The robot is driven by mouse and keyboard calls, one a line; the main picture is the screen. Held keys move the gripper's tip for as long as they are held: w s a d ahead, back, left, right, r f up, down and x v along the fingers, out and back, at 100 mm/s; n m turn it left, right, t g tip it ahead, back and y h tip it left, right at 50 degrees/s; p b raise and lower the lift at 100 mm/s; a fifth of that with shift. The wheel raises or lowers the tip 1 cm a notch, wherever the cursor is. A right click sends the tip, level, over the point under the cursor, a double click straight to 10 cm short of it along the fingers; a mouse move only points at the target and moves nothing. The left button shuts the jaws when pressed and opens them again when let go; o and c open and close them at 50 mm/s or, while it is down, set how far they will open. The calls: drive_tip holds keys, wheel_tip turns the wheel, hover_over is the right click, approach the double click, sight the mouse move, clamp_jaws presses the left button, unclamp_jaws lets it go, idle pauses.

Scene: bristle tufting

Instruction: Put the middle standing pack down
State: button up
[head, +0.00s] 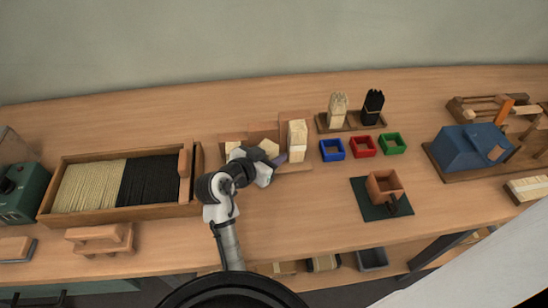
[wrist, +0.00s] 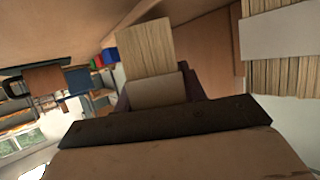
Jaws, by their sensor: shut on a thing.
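My gripper (head: 280,160) is at the low wooden rack (head: 300,168) in the middle of the bench. In the wrist view it is shut on a pale bristle pack (wrist: 147,50) with a paper band (wrist: 156,90). In the head view the held pack (head: 269,148) shows as a pale block just behind the gripper, partly hidden. A second banded pack (head: 297,140) stands upright to its right; it also shows large at the right of the wrist view (wrist: 282,75). Another pale block (head: 232,147) shows at the left of the rack. The held pack's underside is hidden.
A wooden tray of pale and black bristles (head: 110,208) lies to the left. Blue (head: 332,150), red (head: 363,146) and green (head: 392,143) bins stand to the right, with a brown box (head: 383,188) on a dark mat in front. The bench before the rack is clear.

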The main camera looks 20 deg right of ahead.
drive_tip(key=shift+f, duration=0.5)
drive_tip(key=shift+r, duration=0.2)
drive_tip(key=shift+f, duration=0.2)
drive_tip(key=o, duration=0.7)
drive_tip(key=shift+r, duration=0.15)
